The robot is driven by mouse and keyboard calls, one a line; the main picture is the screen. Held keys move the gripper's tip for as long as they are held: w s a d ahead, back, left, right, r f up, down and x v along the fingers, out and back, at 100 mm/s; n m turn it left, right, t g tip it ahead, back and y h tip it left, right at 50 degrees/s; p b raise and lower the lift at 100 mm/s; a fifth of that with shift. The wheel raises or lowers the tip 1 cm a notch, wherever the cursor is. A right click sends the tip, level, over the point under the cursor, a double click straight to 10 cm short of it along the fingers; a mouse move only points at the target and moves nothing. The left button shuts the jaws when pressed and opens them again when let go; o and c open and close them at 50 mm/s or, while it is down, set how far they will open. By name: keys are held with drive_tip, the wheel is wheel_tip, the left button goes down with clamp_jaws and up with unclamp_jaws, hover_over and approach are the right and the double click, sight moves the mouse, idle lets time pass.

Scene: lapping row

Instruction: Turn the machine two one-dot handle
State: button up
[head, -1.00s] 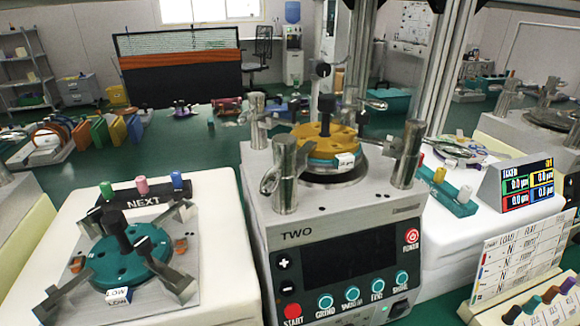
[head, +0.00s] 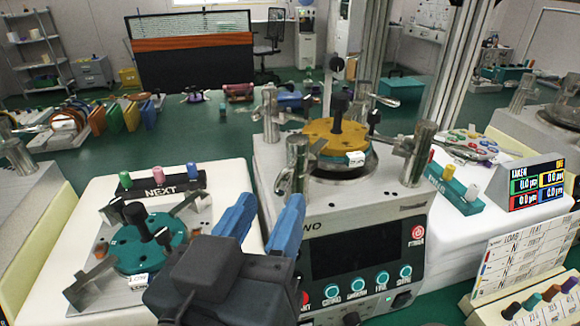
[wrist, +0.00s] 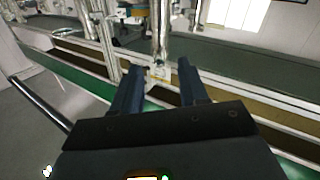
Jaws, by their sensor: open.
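Machine two (head: 400,228) is the white unit in the middle, with a dark front panel partly covered by my gripper. Its yellow and teal plate (head: 325,140) sits on top, ringed by metal posts with lever handles. The front-left post (head: 297,160) stands nearest my gripper; other posts are at the back left (head: 270,115) and right (head: 420,150). The dots on the handles are too small to read, so I cannot tell which is one-dot. My gripper (head: 270,203) has two blue fingers, open and empty, in front of the machine's left front and apart from the posts.
The NEXT stand (head: 85,215) with a teal plate (head: 135,250) is at left, close to my gripper. At right are a readout (head: 537,183), a card stand (head: 520,255) and a teal peg rack (head: 455,190). The wrist view shows posts and rails beyond the open fingers (wrist: 160,70).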

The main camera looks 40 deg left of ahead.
sight(289, 171)
drive_tip(key=shift+p+x, duration=0.8)
drive_tip(key=shift+x, duration=3.05)
drive_tip(key=shift+c, duration=0.3)
drive_tip(key=shift+r, duration=0.1)
clamp_jaws()
